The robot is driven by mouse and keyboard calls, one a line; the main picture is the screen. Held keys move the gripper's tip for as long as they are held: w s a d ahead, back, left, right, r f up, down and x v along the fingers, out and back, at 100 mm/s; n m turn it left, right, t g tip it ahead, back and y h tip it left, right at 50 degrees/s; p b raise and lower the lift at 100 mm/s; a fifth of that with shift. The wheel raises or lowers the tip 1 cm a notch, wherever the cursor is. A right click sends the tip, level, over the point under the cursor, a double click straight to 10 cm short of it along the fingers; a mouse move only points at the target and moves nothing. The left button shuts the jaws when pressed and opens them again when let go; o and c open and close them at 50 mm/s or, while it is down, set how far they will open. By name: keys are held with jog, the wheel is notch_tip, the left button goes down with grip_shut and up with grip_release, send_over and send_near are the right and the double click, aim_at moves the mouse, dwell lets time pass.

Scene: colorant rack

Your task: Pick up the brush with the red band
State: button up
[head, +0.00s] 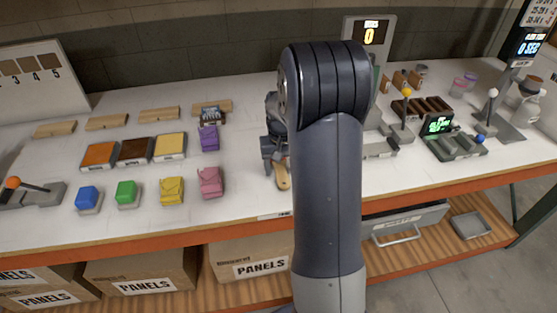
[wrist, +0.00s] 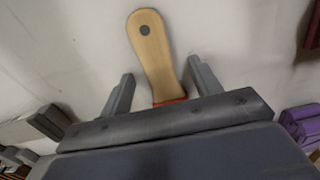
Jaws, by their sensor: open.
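The brush with the red band (wrist: 153,52) lies on the white bench top in the wrist view, its wooden handle pointing away from my gripper. A strip of its red band shows at the edge of my gripper's body, which hides the rest of the brush. My gripper (wrist: 158,85) is open, with one finger on each side of the handle's lower end and a gap on both sides. In the head view the wooden handle (head: 283,177) shows beside my arm, below my gripper (head: 272,160); my arm hides much of that area.
A pink pouch (head: 211,183) and a purple pouch (head: 209,138) stand left of the brush. Green (head: 127,194) and blue (head: 88,199) buttons are farther left. Right of my arm are a lever (head: 405,120) and a lit green display unit (head: 440,127).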

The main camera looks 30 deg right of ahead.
jog(key=shift+c, duration=0.3)
jog(key=c, duration=1)
